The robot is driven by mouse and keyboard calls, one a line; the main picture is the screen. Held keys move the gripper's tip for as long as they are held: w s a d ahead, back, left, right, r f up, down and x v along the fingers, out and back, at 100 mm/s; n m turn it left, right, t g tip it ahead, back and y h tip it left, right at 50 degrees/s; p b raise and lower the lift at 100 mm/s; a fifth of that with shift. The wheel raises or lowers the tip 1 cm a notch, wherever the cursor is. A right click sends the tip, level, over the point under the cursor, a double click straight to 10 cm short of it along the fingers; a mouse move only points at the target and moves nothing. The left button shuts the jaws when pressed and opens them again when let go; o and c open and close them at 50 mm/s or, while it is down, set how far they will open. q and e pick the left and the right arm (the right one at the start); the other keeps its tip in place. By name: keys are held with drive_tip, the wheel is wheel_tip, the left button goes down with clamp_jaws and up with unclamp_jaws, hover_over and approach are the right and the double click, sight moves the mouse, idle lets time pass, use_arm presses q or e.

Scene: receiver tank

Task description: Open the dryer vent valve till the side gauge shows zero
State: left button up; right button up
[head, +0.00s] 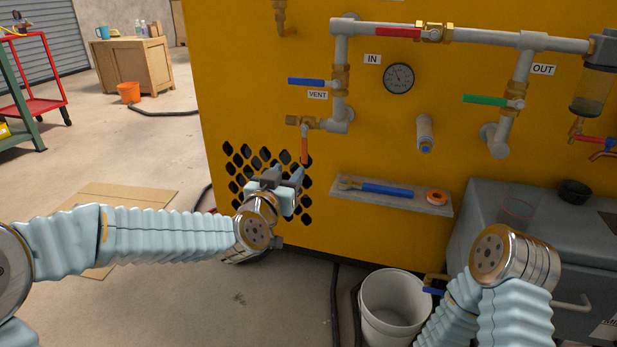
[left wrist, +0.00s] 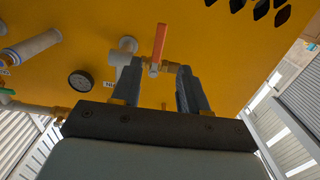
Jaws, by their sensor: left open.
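A brass valve with an orange lever (head: 304,148) sits low on the pipework of the yellow panel; its lever hangs straight down. The VENT label (head: 317,95) is above it, below a blue lever (head: 308,82). The round side gauge (head: 398,78) is to the right; its needle is too small to read surely. My left gripper (head: 283,176) is open and empty just below the orange lever. In the left wrist view, the orange lever (left wrist: 159,45) appears beyond and between the spread fingers (left wrist: 156,88), with no clear contact. My right arm shows, but its gripper does not.
A red lever (head: 398,32) and a green lever (head: 487,100) sit on the pipes. A shelf (head: 430,204) holding a blue-handled tool juts from the panel. A white bucket (head: 390,310) and grey machine (head: 470,230) stand lower right. Open floor lies left.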

sight(304, 149)
use_arm(q)
drive_tip(key=x, duration=0.9)
drive_tip(key=r+x, duration=0.1)
drive_tip(key=x, duration=0.3)
drive_tip(key=shift+w+d, duration=0.15)
drive_tip(key=shift+w, duration=0.15)
clamp_jaws()
